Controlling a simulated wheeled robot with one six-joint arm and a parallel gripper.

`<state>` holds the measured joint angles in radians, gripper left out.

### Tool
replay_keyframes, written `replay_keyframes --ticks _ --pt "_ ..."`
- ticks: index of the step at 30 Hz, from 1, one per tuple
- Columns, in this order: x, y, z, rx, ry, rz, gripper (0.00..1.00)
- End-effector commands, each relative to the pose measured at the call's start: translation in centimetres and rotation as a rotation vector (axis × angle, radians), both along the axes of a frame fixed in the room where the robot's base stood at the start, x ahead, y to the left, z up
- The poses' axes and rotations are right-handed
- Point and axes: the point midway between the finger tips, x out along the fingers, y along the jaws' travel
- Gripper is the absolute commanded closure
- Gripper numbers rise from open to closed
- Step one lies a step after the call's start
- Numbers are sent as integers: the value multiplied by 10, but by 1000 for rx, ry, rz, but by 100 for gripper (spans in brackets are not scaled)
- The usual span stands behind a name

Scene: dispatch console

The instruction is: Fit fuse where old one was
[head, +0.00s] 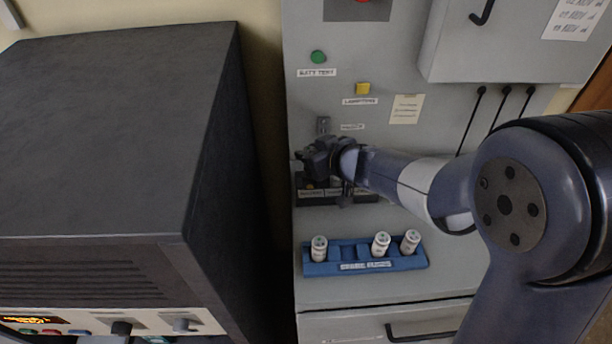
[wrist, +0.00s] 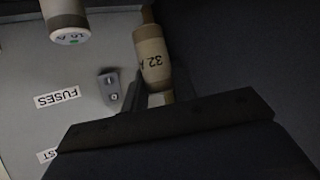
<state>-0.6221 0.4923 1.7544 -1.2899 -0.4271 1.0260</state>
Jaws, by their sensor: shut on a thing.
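My gripper (head: 325,163) is at the dark fuse block (head: 337,197) on the front of the grey console, and it hides much of that block. In the wrist view my gripper (wrist: 152,98) is shut on a cream fuse (wrist: 152,58) marked 32 A, with a brass-coloured end between the fingers. Whether this fuse sits in a holder cannot be told. Another pale fuse (wrist: 65,22), marked 16 A on its end, shows at the top left of the wrist view, apart from my gripper.
A blue spare-fuse rack (head: 343,266) stands on the ledge below, with three white fuses (head: 319,249) and empty room between them. A small metal switch (wrist: 110,86) is beside the held fuse. A big dark cabinet (head: 110,130) stands on the left.

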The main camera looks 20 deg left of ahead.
Motion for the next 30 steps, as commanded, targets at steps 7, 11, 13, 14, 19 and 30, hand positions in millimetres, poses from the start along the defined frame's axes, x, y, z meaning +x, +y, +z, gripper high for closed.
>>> replay_keyframes --ticks 7,11,13,14,19,30 --pt "0 0 -31 1 1 0 97" --pt "0 0 -52 0 2 0 97" --pt "0 0 -59 1 1 0 97" --pt "0 0 -61 1 1 0 97" --pt "0 0 -60 0 -1 0 97" --pt "0 0 -64 1 0 0 64"
